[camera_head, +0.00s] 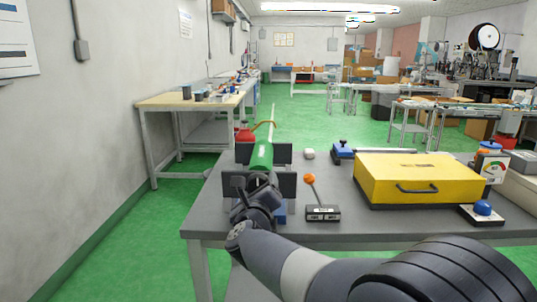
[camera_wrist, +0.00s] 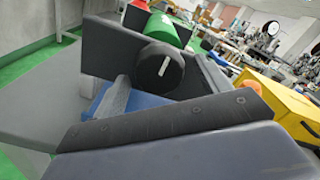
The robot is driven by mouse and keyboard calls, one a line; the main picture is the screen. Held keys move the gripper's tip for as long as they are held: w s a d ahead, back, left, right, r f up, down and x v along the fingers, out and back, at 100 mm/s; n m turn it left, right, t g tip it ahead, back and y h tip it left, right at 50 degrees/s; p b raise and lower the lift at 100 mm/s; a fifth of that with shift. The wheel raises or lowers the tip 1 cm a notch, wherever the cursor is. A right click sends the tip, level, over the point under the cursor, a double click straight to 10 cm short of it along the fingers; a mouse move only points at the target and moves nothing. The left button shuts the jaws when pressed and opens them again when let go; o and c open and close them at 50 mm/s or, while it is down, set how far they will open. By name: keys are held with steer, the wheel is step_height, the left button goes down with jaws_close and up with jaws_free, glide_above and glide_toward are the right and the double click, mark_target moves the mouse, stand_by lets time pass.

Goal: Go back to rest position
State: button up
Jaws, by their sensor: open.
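My gripper (camera_head: 254,190) is at the left part of the grey workbench (camera_head: 350,221), over the near side of dark upright plates (camera_head: 286,184) on a blue base (camera_head: 281,211). It is open. A green cylinder (camera_head: 261,154) lies between the plates, pointing away from me. In the wrist view, the green cylinder (camera_wrist: 168,29) shows behind a black round end (camera_wrist: 158,68) with a white mark. I cannot tell whether my gripper touches it. My arm reaches in from the lower right.
A yellow case (camera_head: 405,174) with a dark handle sits to the right. An orange-knobbed lever (camera_head: 311,180) stands close to my gripper's right. A wall and green floor lie left.

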steer(key=m, duration=0.3)
steer(key=shift+m, duration=0.3)
steer(key=m, duration=0.3)
steer(key=shift+a+m, duration=0.1)
steer(key=shift+m, duration=0.3)
steer(key=shift+s, duration=1.65)
steer(key=shift+s, duration=0.1)
